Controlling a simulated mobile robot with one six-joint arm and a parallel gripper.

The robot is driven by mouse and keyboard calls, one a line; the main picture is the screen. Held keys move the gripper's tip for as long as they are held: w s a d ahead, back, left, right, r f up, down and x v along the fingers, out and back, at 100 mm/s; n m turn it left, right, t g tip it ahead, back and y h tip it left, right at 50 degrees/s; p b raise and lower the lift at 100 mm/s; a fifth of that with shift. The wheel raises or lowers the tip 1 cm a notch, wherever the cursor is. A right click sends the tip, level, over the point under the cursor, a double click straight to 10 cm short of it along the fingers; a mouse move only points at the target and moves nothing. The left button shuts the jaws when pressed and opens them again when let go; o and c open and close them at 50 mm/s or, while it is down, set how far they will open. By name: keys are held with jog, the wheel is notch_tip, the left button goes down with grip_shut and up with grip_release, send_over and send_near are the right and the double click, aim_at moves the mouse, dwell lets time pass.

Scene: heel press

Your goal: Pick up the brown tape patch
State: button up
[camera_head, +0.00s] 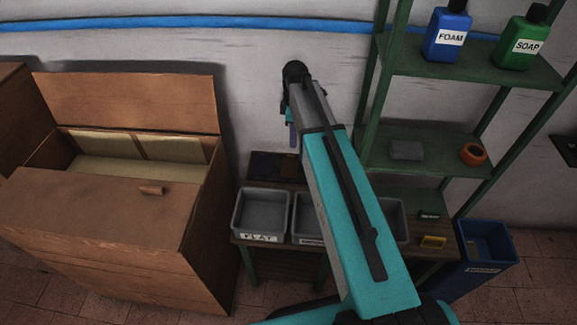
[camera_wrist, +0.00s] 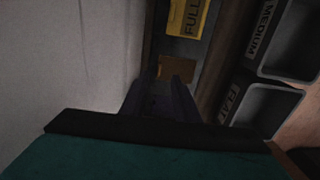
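The brown tape patch (camera_wrist: 176,67) shows in the wrist view as a small brown square on a dark surface, just beyond my fingertips. My gripper (camera_wrist: 163,84) points down toward it with its two dark fingers apart and nothing seen between them. The fingers partly cover the near side of the patch. I cannot tell the height left between the fingertips and the patch. In the head view my gripper (camera_head: 292,135) hangs in front of the wall, above the back of the low bench; the patch is hard to make out there in the dark.
A yellow FULL label (camera_wrist: 187,17) lies beyond the patch. The FLAT bin (camera_head: 262,212) and other grey bins stand in front on the bench. The wall (camera_wrist: 75,60) is close on one side. A green shelf (camera_head: 470,70) with bottles stands right, a wooden chest (camera_head: 110,240) left.

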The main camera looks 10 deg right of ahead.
aim_at(293, 156)
jog(key=shift+f, duration=1.7)
jog(key=shift+f, duration=0.1)
jog(key=shift+f, duration=2.55)
jog(key=shift+c, duration=0.4)
grip_shut()
